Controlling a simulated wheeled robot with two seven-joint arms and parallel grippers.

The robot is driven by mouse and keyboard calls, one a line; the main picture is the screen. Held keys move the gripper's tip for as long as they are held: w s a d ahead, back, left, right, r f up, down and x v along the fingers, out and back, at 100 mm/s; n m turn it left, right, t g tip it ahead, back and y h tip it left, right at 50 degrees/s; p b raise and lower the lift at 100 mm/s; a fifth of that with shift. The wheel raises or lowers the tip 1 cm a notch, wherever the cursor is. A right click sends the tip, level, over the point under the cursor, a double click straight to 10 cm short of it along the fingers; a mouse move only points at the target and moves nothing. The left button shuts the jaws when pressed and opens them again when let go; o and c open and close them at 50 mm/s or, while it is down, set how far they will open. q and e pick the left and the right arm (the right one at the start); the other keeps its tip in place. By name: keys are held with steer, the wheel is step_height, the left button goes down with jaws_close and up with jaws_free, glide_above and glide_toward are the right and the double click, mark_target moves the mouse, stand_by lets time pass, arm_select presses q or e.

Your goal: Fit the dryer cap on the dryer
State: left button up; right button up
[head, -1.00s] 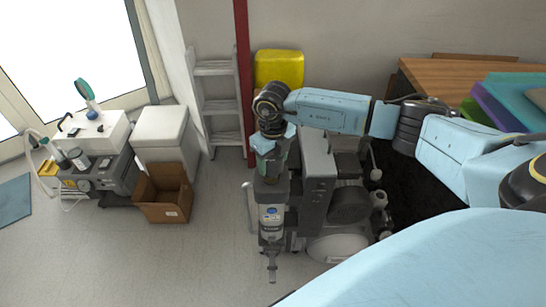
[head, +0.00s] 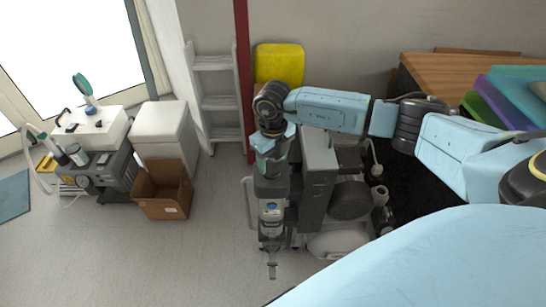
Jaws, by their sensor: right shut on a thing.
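The dryer (head: 271,217) is an upright grey cylinder with a blue-and-white label and a thin drain tip at its lower end. It stands at the front left of the grey compressor (head: 319,180). My right gripper (head: 270,172) points down over the top of the dryer and is shut. The dark dryer cap (head: 271,187) is at its jaws, in line with the dryer's top. The fingertips are mostly hidden by my wrist, and I cannot tell whether the cap is fully seated. My left gripper is out of view.
A yellow container (head: 279,63), a red post (head: 243,80) and a grey step ladder (head: 217,100) stand behind. An open cardboard box (head: 163,192) and a white cabinet (head: 163,130) are at the left. A wooden desk (head: 460,68) is at the right. The floor in front is clear.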

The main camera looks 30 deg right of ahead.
steer(key=shift+f+b, duration=0.6)
steer(key=shift+f, duration=0.4)
steer(key=shift+d+f+b, duration=0.2)
steer(key=shift+f+b, duration=0.4)
steer(key=shift+f, duration=0.3)
steer(key=o, duration=1)
steer(key=shift+o, duration=0.7)
